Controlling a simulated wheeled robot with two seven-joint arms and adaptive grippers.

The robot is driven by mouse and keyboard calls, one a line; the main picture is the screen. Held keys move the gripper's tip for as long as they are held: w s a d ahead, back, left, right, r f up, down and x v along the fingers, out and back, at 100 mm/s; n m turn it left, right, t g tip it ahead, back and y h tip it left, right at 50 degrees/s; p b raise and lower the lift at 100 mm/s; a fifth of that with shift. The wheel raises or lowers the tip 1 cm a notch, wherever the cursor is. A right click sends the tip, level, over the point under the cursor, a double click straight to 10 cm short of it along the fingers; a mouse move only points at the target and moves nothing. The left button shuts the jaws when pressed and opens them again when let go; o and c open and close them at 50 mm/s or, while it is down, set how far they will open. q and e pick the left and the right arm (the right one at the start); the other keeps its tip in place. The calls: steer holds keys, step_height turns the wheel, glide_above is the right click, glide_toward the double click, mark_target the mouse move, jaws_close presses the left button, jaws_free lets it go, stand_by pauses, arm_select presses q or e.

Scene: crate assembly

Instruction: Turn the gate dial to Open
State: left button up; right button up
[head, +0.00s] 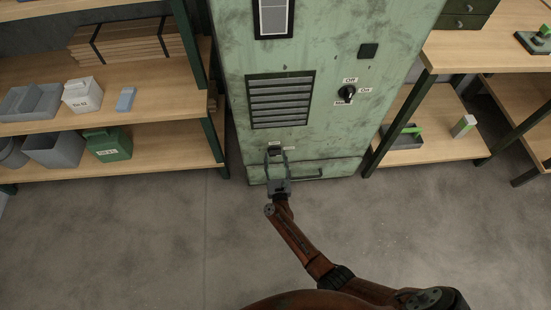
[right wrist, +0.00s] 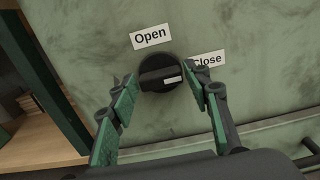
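The gate dial (right wrist: 160,74) is a round black knob on the green cabinet, seen in the right wrist view. Its white pointer mark faces right, toward the "Close" label (right wrist: 208,59). The "Open" label (right wrist: 150,37) is above the dial. My right gripper (right wrist: 159,84) is open, with one finger on each side of the dial; whether they touch it I cannot tell. My left gripper is not in view.
The green cabinet (head: 225,60) has a vent (head: 281,100), a second knob (head: 347,93) marked Off and On, and a low drawer handle (head: 306,174). Wooden shelves with bins stand at left (head: 150,100); a bench stands at right (head: 480,55). The floor in front is clear.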

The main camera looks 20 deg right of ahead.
steer(key=c, duration=0.7)
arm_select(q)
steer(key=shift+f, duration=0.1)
arm_select(e)
steer(key=shift+n, duration=0.4)
steer(key=n, duration=0.2)
steer(key=shift+a+n, duration=0.1)
steer(key=shift+n, duration=0.3)
steer(key=n, duration=0.2)
steer(key=shift+n, duration=0.3)
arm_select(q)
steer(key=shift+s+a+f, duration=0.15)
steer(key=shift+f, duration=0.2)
arm_select(e)
steer(key=n, duration=1.1)
steer(key=shift+a+f+n, duration=0.2)
steer(key=shift+f+n, duration=0.05)
steer(key=shift+n, duration=0.15)
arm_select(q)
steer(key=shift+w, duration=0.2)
